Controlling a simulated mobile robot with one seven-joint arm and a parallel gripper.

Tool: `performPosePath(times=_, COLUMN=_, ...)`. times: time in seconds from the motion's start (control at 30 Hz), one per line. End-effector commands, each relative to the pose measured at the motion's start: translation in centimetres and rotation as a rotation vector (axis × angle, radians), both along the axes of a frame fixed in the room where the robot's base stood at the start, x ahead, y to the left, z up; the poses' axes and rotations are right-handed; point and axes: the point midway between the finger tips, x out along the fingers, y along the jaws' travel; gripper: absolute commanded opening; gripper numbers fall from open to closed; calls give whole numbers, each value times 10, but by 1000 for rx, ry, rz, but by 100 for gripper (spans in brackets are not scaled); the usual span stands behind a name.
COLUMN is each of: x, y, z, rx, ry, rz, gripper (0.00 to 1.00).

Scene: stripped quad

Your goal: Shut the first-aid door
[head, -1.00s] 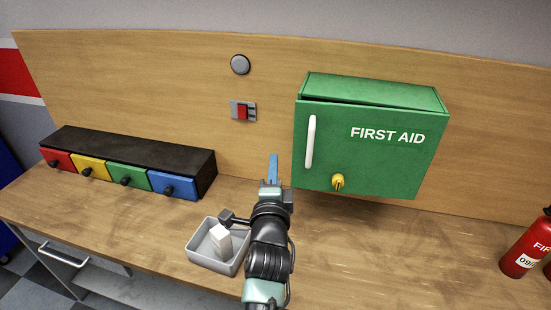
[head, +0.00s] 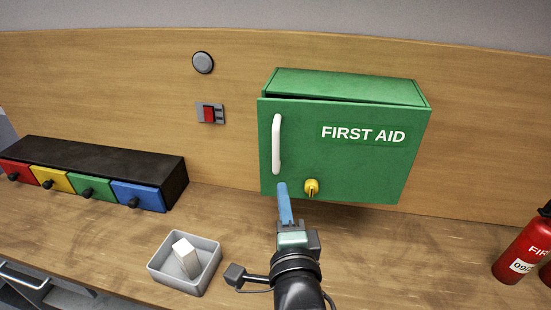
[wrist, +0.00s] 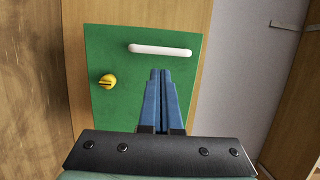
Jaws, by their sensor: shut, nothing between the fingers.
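The green first-aid cabinet (head: 350,84) is mounted on the wooden back panel. Its door (head: 350,165) stands slightly ajar, with a dark gap along the top that is wider at the left. The door has a white vertical handle (head: 276,144) at its left and a yellow knob (head: 311,187) near the bottom. My gripper (head: 283,188) is shut and empty, in front of the door's lower left, below the handle. In the wrist view the blue fingers (wrist: 160,75) lie together before the green door (wrist: 110,60); I cannot tell whether they touch it.
A grey tray (head: 157,268) with a white block (head: 186,257) sits on the bench left of my arm. Coloured drawers (head: 90,188) stand further left. A red fire extinguisher (head: 522,245) stands at the right. A round button (head: 203,62) and red switch (head: 210,114) are on the panel.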

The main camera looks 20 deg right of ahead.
Motion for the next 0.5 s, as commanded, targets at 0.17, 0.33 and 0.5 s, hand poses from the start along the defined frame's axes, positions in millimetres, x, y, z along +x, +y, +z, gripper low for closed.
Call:
performPosePath(times=0.17, x=31, y=-9, z=4, rx=1, ry=-1, rz=0, gripper=0)
performPosePath(times=0.33, x=57, y=-18, z=4, rx=0, ry=-2, rz=0, gripper=0)
performPosePath(times=0.5, x=77, y=-24, z=3, rx=-1, ry=0, rz=-1, gripper=0)
